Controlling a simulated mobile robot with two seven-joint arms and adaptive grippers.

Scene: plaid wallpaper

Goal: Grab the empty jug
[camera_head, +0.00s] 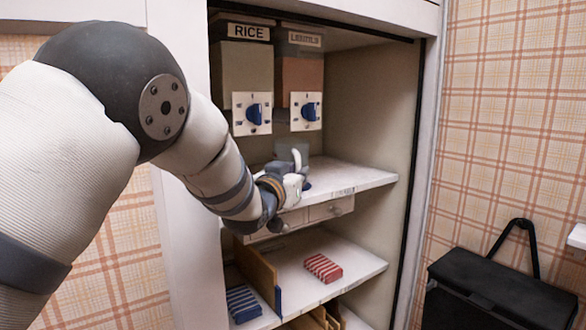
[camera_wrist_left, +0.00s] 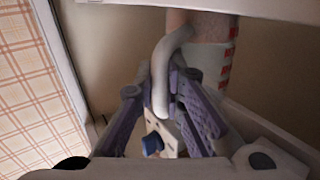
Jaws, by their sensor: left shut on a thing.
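The jug (camera_head: 291,150) is a pale, see-through vessel on the upper shelf, below the two dispensers, partly hidden by my left gripper (camera_head: 294,184). In the left wrist view the jug (camera_wrist_left: 211,62) shows red marks down its side, and its curved pale handle (camera_wrist_left: 160,75) runs between my gripper's purple fingers. My left gripper (camera_wrist_left: 172,78) is shut on the jug's handle. The jug appears to be still at shelf level; I cannot tell whether its base touches the shelf. My right gripper is not in view.
A RICE dispenser (camera_head: 246,72) and a second labelled dispenser (camera_head: 301,75), both with blue knobs, hang above the upper shelf (camera_head: 350,177). Red-striped (camera_head: 323,268) and blue-striped (camera_head: 242,303) packets lie on the lower shelf. A black bin (camera_head: 490,295) stands right of the cupboard.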

